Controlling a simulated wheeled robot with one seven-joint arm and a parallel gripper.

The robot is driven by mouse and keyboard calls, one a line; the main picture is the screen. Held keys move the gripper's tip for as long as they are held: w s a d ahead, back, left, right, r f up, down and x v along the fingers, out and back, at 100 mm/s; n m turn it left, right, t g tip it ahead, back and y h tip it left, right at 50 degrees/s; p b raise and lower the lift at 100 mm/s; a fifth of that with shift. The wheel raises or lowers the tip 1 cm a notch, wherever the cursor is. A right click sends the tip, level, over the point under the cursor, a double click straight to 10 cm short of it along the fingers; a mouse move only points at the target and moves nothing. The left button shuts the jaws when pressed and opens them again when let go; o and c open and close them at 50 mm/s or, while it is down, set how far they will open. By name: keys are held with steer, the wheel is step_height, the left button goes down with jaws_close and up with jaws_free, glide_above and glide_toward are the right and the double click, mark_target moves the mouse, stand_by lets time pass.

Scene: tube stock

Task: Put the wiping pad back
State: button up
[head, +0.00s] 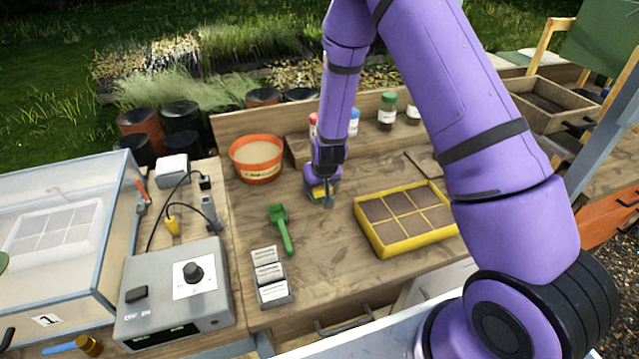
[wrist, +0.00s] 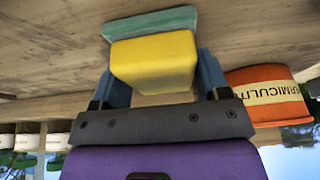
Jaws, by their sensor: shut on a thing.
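The wiping pad is a yellow block with a green layer on its far side. My gripper (wrist: 155,80) is shut on the yellow part, one blue finger at each side. In the head view my gripper (head: 324,194) is low over the middle of the wooden bench (head: 340,270). The green layer is close to the wood; I cannot tell whether it touches.
A yellow seed tray (head: 405,245) stands to the right, an orange pot (head: 256,158) to the left. A green scoop (head: 281,230) and a label holder (head: 270,276) lie in front. Bottles (head: 387,110) stand behind. A grey control box (head: 175,290) is at left.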

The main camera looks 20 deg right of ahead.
steer(key=shift+f, duration=0.15)
steer(key=o, duration=1)
steer(key=s+d+r, duration=0.1)
steer(key=s+r, duration=0.4)
steer(key=r, duration=0.6)
steer(key=s+d+r+y, duration=0.1)
steer(key=s+r, duration=0.4)
steer(key=r, duration=0.5)
steer(key=s+d+r, duration=0.1)
steer(key=s+r, duration=0.3)
steer(key=r, duration=0.7)
steer(key=shift+t+h, duration=0.3)
steer(key=shift+h, duration=0.2)
steer(key=s+d+r, duration=0.1)
steer(key=s+r, duration=0.2)
steer(key=s, duration=0.4)
steer(key=s+d+r, duration=0.1)
steer(key=s+r, duration=0.3)
steer(key=s, duration=0.3)
steer(key=s+d+r, duration=0.2)
steer(key=s+r, duration=0.2)
steer(key=s, duration=0.3)
